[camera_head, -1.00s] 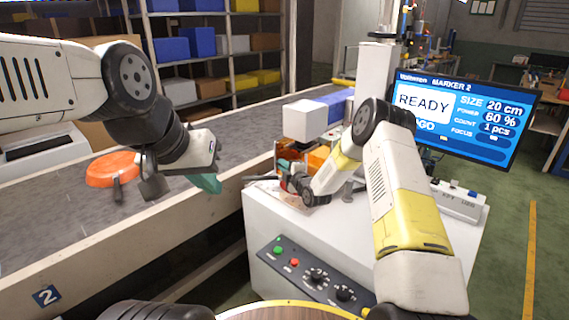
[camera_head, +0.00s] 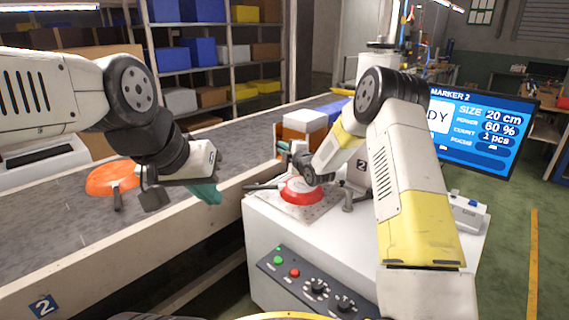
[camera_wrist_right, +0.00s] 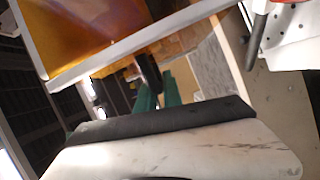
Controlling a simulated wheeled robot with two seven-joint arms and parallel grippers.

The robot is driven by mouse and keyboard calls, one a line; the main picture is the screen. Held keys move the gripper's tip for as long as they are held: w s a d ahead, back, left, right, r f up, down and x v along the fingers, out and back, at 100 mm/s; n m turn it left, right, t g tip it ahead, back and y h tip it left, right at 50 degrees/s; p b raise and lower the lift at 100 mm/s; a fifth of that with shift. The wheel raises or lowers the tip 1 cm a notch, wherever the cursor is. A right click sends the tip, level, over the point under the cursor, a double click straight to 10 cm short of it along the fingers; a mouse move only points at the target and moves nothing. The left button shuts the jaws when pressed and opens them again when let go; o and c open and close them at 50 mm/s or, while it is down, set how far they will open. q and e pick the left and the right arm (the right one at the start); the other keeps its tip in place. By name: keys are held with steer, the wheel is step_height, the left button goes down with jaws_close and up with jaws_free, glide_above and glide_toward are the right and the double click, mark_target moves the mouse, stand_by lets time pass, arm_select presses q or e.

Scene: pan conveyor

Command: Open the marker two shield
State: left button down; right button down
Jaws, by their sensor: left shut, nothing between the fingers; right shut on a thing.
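The marker two shield, an amber see-through panel with a pale frame, is raised at the marker head (camera_head: 305,119). Only a small amber part (camera_head: 292,135) shows behind my right arm in the head view; the amber panel (camera_wrist_right: 95,30) fills the upper left of the right wrist view. My right gripper (camera_head: 284,148) is shut on the shield's dark handle (camera_wrist_right: 148,70), its green fingers on either side. A red pan (camera_head: 302,190) sits on the marker's plate below, uncovered. My left gripper (camera_head: 206,193) is shut and empty over the conveyor's near edge.
An orange pan (camera_head: 112,178) lies on the conveyor (camera_head: 60,240) at left. The marker's white cabinet (camera_head: 350,235) has a front panel of buttons and knobs (camera_head: 315,287). Its screen (camera_head: 480,130) stands at right, partly hidden by my right arm.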

steer(key=shift+r, duration=0.65)
steer(key=c, duration=1.5)
jaws_free()
steer(key=shift+f, duration=0.1)
steer(key=v, duration=0.7)
steer(key=shift+s+d, duration=0.2)
steer(key=shift+s, duration=0.15)
